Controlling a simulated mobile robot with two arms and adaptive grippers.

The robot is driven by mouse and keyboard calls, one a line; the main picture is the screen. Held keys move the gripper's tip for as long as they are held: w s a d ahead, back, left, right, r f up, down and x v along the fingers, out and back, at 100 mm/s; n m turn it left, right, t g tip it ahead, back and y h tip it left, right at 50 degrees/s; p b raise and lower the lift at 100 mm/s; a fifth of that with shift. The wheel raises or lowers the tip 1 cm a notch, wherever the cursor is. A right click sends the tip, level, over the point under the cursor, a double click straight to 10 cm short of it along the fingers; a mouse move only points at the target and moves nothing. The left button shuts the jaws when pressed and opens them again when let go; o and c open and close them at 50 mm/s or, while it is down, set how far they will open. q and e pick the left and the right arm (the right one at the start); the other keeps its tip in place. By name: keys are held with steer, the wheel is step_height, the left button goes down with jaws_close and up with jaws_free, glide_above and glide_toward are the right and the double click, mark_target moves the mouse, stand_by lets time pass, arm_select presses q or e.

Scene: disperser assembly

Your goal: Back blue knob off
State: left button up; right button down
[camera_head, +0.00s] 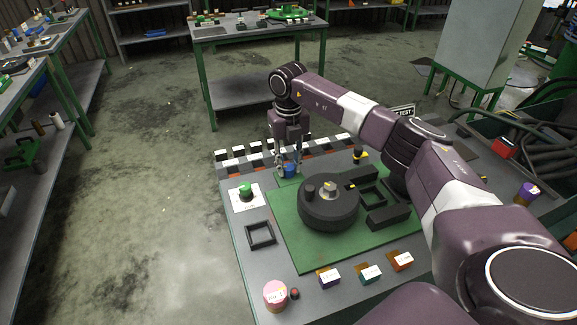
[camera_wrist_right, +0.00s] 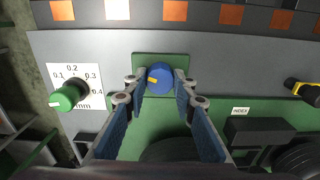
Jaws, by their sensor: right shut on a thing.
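The blue knob (camera_wrist_right: 160,78), with a yellow pointer mark facing left, stands on a small green plate (camera_wrist_right: 143,61) at the back of the workstation. It also shows in the head view (camera_head: 288,172), partly hidden by the fingers. My right gripper (camera_wrist_right: 159,82) reaches down over it, with one finger on each side, shut on the knob. In the head view my right gripper (camera_head: 288,164) comes down from above at the table's back edge. My left gripper is not in view.
A green knob (camera_wrist_right: 66,97) on a white scale card is left of the blue one. A yellow-and-black knob (camera_wrist_right: 303,92) is to the right. A big black round part (camera_head: 328,205) stands on the green mat (camera_head: 283,232). Orange and white blocks line the back edge.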

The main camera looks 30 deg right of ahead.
steer(key=n+b, duration=0.1)
steer(key=n, duration=0.3)
steer(key=shift+n, duration=0.3)
steer(key=n+b, duration=0.1)
steer(key=n, duration=0.4)
steer(key=shift+w, duration=0.1)
steer(key=n+b, duration=0.1)
steer(key=n, duration=0.4)
steer(key=shift+d+r+n, duration=0.1)
steer(key=shift+n, duration=0.3)
steer(key=n, duration=0.4)
steer(key=shift+w+r, duration=0.1)
steer(key=c, duration=1.9)
jaws_free()
steer(key=shift+c, duration=0.2)
steer(key=o, duration=0.3)
steer(key=shift+o, duration=0.2)
